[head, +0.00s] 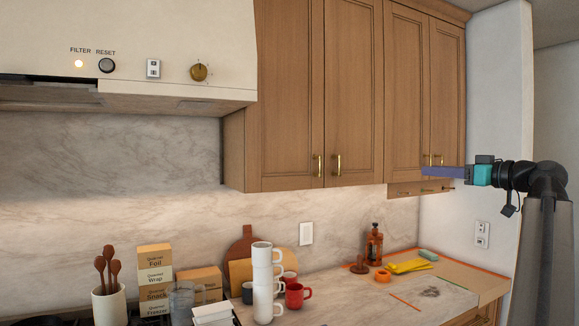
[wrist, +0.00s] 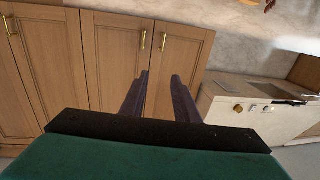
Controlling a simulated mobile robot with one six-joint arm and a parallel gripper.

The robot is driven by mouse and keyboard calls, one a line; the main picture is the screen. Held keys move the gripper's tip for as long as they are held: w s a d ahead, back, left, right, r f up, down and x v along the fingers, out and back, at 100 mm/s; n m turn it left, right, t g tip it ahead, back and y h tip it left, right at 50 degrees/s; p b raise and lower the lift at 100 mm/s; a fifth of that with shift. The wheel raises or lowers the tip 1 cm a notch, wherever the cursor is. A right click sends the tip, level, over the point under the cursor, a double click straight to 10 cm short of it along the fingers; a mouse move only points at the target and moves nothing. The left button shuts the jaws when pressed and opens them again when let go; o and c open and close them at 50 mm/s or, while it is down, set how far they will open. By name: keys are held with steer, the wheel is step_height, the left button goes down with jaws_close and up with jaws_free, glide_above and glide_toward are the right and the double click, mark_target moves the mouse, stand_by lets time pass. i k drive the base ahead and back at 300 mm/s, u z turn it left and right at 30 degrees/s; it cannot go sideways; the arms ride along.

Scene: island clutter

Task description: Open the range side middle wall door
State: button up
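The wooden wall doors stand in two pairs, all shut. Nearest the range hood are a left door (head: 290,90) and a right door (head: 353,90), with upright brass handles (head: 318,165) and (head: 337,164) low at their meeting edges. The farther pair (head: 425,80) has its handles just above my gripper in the picture. Which door the task means, I cannot tell for sure. My gripper (head: 425,171) points left, its purple fingers apart and empty. The wrist view is upside down; there the open fingers (wrist: 160,75) lie below two brass handles (wrist: 163,41) and (wrist: 142,40), not touching them.
The range hood (head: 130,45) is at left. Below the cabinets, the counter (head: 340,290) holds stacked white mugs (head: 262,280), red mugs (head: 297,295), a brown bottle (head: 374,245) and boxes (head: 155,272). A white wall (head: 495,110) stands at right. The space before the doors looks clear.

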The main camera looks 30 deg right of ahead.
mark_target(284, 129)
steer(key=z, duration=0.25)
steer(key=i, duration=1)
steer(key=u, duration=0.35)
